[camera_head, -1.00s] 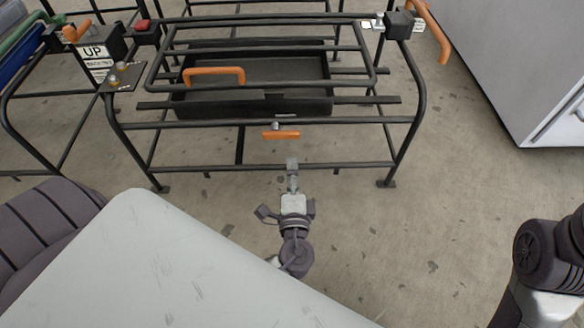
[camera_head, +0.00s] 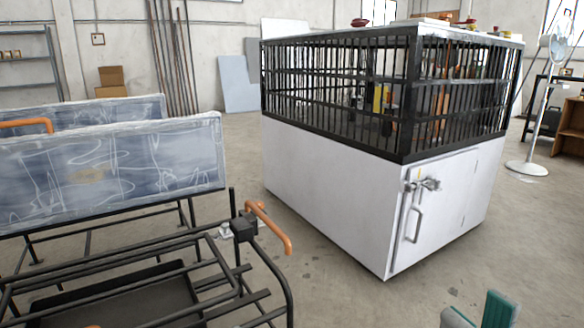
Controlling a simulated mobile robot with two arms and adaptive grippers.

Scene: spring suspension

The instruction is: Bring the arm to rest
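No part of my left or right gripper that I can make out shows in the head view now. The arms are also out of the picture, so their pose and what the fingers hold are hidden. A black tubular frame (camera_head: 219,286) stands at the lower left, partly cut off by the bottom edge. It has a bent orange handle (camera_head: 268,228) at its right end and a dark tray (camera_head: 130,298) inside.
A white cabinet (camera_head: 325,195) with a black barred cage stands at centre right, its latched door (camera_head: 435,208) shut. Scratched grey-blue panels (camera_head: 110,165) stand at the left. A white fan (camera_head: 561,45) is at the far right. A teal object (camera_head: 497,309) cuts into the bottom edge.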

